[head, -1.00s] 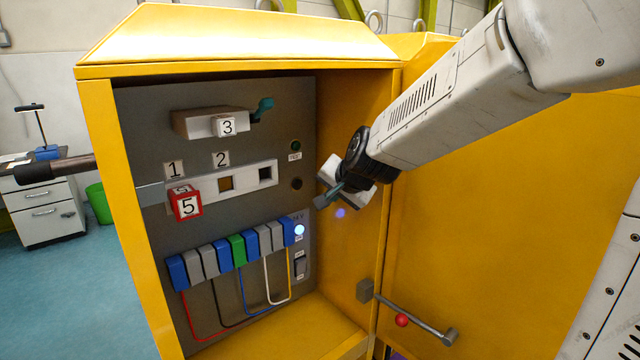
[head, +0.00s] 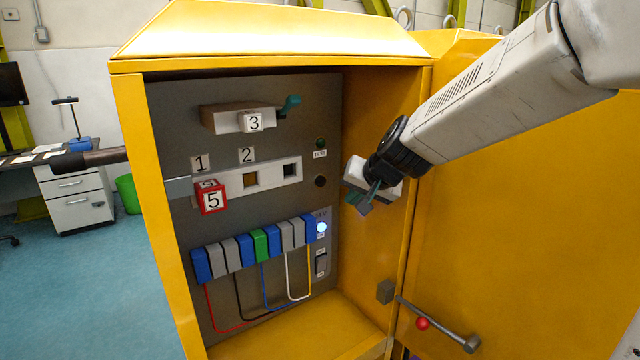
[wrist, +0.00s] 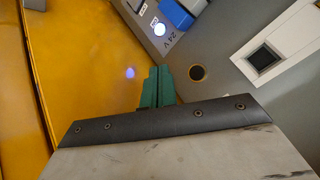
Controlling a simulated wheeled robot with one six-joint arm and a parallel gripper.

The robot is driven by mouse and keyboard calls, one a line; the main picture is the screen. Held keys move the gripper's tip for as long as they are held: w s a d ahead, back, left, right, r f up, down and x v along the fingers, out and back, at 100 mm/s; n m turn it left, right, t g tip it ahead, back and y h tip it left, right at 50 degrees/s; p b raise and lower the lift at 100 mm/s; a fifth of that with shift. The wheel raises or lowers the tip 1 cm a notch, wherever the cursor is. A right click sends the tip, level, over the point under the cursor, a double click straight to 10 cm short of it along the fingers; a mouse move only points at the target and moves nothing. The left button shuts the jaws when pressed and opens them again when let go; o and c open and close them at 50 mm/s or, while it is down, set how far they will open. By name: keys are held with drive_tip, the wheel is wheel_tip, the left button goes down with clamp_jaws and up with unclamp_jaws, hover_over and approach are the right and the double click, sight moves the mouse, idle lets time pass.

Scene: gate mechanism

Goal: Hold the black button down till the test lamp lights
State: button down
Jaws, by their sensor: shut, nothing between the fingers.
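A dark round button (head: 320,181) sits on the grey panel (head: 225,115) inside the yellow cabinet. In the wrist view it shows as a dark disc with a brass-coloured rim (wrist: 198,73). Above it in the head view is a small dark green lamp (head: 320,143) with a white label beneath; it looks unlit. The label is too small to read. My gripper (head: 364,208) is to the right of the button in the head view, apart from it. Its green fingers (wrist: 157,86) are shut together and empty.
A lit white lamp (head: 321,228) marked 24 V sits above a black switch (head: 321,263). A red block marked 5 (head: 212,199) is at the slotted white bar (head: 270,181). The cabinet's right wall (head: 375,130) is close to my gripper.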

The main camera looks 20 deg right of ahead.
drive_tip(key=w+a, duration=0.2)
drive_tip(key=w, duration=0.5)
drive_tip(key=shift+w+a, duration=0.3)
drive_tip(key=shift+w, duration=0.05)
drive_tip(key=shift+w, duration=0.1)
idle(1.7)
drive_tip(key=shift+w+a, duration=0.1)
drive_tip(key=shift+w, duration=0.25)
drive_tip(key=shift+w+a, duration=0.15)
drive_tip(key=shift+w, duration=0.25)
idle(0.6)
idle(0.9)
drive_tip(key=shift+s+d, duration=0.3)
drive_tip(key=shift+s, duration=0.5)
drive_tip(key=s, duration=0.1)
drive_tip(key=s+d, duration=0.1)
drive_tip(key=s, duration=0.2)
drive_tip(key=shift+s+d, duration=0.25)
drive_tip(key=shift+s, duration=0.1)
